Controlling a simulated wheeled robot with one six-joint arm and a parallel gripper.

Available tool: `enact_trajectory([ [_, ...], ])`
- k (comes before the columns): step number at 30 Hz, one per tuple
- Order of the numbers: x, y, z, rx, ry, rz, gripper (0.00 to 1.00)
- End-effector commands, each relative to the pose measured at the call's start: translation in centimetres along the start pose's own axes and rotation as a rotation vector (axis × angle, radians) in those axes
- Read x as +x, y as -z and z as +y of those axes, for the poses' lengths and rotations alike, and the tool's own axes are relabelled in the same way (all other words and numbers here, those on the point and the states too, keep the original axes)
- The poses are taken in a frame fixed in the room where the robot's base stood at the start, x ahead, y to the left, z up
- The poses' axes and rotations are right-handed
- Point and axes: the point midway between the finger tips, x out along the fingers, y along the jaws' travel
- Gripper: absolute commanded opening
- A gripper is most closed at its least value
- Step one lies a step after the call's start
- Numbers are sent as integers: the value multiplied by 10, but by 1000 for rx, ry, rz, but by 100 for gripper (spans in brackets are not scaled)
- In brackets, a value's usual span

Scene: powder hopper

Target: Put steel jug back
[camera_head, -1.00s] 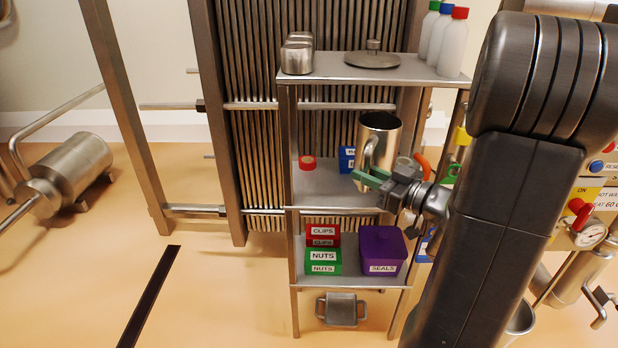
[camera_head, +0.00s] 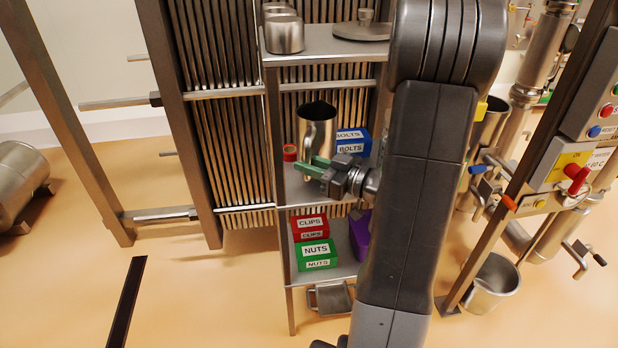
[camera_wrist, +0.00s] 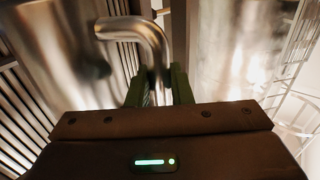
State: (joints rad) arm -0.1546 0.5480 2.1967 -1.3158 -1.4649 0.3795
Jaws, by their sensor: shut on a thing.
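The steel jug (camera_head: 316,122) stands upright at the middle shelf (camera_head: 300,185) of a small steel rack in the head view. My gripper (camera_head: 316,168) is shut on the jug's handle, with its green fingers around it. In the wrist view the handle (camera_wrist: 152,40) passes between the two green fingers (camera_wrist: 158,88), and the jug's shiny wall (camera_wrist: 65,60) fills the left. I cannot tell whether the jug's base touches the shelf. My arm hides the right part of the rack.
A red tape roll (camera_head: 290,153) lies left of the jug, and a blue bolts box (camera_head: 352,142) stands to its right. Below are a red clips box (camera_head: 310,228), a green nuts box (camera_head: 316,254) and a partly hidden purple box (camera_head: 360,235). Steel canisters (camera_head: 284,34) stand on top.

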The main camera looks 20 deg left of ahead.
Motion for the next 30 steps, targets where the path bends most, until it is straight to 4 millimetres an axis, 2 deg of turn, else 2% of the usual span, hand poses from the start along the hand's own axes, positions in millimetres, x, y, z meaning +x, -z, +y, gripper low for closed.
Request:
enact_trajectory([
  [6,0,-30,0,3,0,1,0],
  [19,0,-37,0,-1,0,2,0],
  [20,0,-36,0,0,0,0,23],
  [23,0,-36,0,0,0,0,41],
  [30,0,-36,0,0,0,0,41],
])
